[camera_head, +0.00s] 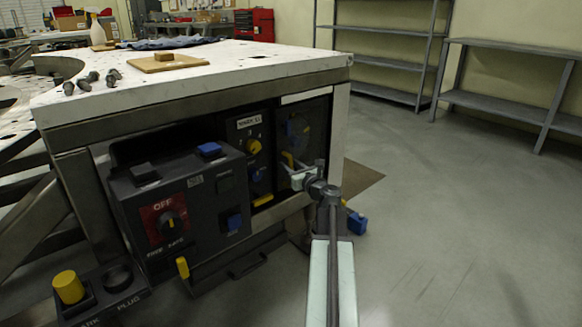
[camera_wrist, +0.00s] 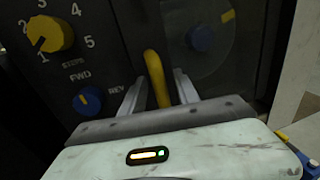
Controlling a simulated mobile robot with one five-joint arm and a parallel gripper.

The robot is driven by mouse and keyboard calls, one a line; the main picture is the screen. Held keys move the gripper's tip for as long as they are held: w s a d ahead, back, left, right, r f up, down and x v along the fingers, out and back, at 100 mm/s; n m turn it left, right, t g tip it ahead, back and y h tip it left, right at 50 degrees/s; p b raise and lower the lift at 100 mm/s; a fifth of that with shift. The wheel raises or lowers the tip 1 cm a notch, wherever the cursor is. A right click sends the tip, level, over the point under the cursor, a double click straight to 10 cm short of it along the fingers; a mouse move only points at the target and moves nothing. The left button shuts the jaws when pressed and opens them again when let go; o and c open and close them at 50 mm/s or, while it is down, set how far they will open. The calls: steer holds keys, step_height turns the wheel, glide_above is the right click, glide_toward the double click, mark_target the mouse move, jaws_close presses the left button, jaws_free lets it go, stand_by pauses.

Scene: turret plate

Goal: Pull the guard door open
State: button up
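The guard door (camera_head: 313,128) looks like a dark, see-through panel on the right of the bench front, with a dial and blue knob (camera_wrist: 203,38) behind it. It appears shut. Its yellow handle (camera_head: 287,159) is an upright bar near the door's left edge. In the wrist view the handle (camera_wrist: 157,80) stands between the two fingers of my gripper (camera_wrist: 159,82). The fingers look apart, with narrow gaps on both sides of the handle. In the head view my gripper (camera_head: 297,172) reaches the door from the front right, and its fingertips are partly unclear.
Left of the door is a panel with a yellow knob (camera_head: 254,147) and a blue knob (camera_wrist: 87,101). A dark control box (camera_head: 185,205) juts out further left. A blue object (camera_head: 356,222) shows beside my arm. The floor to the right is clear up to the shelves (camera_head: 385,62).

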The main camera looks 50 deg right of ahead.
jaws_close()
stand_by(1.3)
